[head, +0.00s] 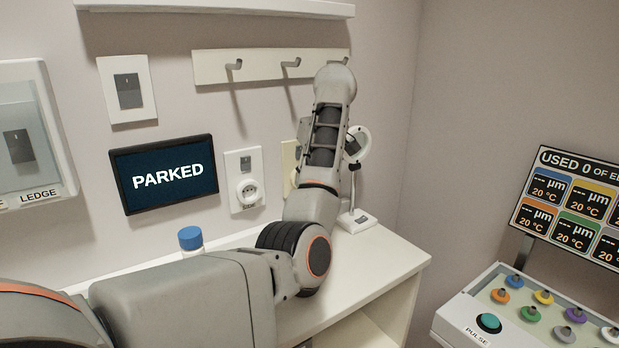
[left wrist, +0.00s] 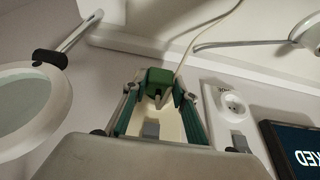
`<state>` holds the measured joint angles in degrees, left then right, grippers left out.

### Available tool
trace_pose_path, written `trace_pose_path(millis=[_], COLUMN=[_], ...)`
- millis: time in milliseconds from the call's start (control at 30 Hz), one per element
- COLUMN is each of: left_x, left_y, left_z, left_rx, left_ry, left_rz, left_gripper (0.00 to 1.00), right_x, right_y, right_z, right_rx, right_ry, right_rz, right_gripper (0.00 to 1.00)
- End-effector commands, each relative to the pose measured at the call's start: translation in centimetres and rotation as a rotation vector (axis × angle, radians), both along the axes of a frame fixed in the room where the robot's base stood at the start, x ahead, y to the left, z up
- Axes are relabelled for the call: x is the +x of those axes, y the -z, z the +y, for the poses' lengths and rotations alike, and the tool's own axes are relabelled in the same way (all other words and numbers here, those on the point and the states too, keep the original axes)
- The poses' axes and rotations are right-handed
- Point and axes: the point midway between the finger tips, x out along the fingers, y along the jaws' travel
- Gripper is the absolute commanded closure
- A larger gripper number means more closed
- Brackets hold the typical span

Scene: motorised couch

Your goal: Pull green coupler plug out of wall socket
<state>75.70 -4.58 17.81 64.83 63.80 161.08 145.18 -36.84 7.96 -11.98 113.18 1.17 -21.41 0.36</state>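The green coupler plug (left wrist: 158,80) shows in the left wrist view, at the cream wall socket plate (left wrist: 170,122), with a pale cord running up from it. My left gripper (left wrist: 158,92) has one finger on each side of the plug; the fingers look spread, and I see no clear contact. In the head view my left arm reaches up to the wall and hides the plug and gripper. Only an edge of the cream plate (head: 289,160) shows there. My right gripper is in neither view.
A white socket (head: 246,188) and a PARKED screen (head: 165,174) are left of the arm. A hook rail (head: 262,66) is above. A magnifier lamp (head: 356,219) and a blue-capped bottle (head: 190,239) stand on the white shelf (head: 385,262). A button panel (head: 530,312) is at lower right.

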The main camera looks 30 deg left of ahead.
Motion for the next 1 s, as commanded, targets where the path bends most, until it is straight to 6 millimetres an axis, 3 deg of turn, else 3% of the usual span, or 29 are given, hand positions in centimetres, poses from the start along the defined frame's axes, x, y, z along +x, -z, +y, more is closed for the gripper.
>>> trace_pose_path(millis=[1000], left_x=[-0.8], left_y=[0.0], left_z=[-2.1], left_rx=[-0.001], left_ry=[0.002], left_rz=[0.000], left_gripper=[0.94], right_x=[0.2], right_y=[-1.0], right_z=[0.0], right_rx=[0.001], right_ry=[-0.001], right_rz=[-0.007], right_gripper=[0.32])
